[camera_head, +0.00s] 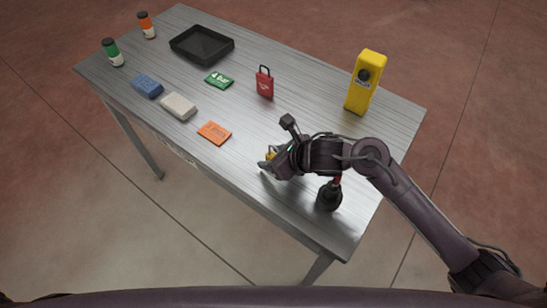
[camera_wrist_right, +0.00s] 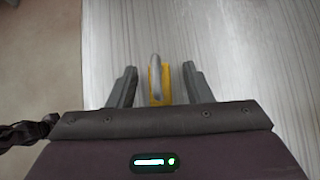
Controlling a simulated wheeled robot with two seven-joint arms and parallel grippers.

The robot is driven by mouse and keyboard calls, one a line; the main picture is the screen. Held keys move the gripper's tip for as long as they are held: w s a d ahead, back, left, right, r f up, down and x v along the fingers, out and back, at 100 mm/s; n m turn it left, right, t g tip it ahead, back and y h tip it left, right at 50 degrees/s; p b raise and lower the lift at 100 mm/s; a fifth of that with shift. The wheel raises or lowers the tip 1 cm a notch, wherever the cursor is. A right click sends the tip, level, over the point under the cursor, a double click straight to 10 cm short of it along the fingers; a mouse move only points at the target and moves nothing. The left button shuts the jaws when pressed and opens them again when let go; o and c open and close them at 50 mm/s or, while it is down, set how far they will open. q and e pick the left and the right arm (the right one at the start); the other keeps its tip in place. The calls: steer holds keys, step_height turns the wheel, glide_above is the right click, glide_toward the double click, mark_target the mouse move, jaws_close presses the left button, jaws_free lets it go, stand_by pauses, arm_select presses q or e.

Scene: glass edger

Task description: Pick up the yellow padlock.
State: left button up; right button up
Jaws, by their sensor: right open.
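The yellow padlock (camera_wrist_right: 166,84) with its grey shackle (camera_wrist_right: 155,70) sits between the two fingers of my right gripper (camera_wrist_right: 158,85) in the right wrist view. A gap shows on each side, so the fingers are open around it and apart from it. In the head view, only a small yellow part of the padlock (camera_head: 271,155) shows at the fingertips of my right gripper (camera_head: 268,164), low over the table near its front edge. The rest is hidden behind the gripper. My left gripper is not in view.
A black tray (camera_head: 202,44) and several small items lie farther left.

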jaws_close()
steer(key=shift+r, duration=0.1)
stand_by(0.3)
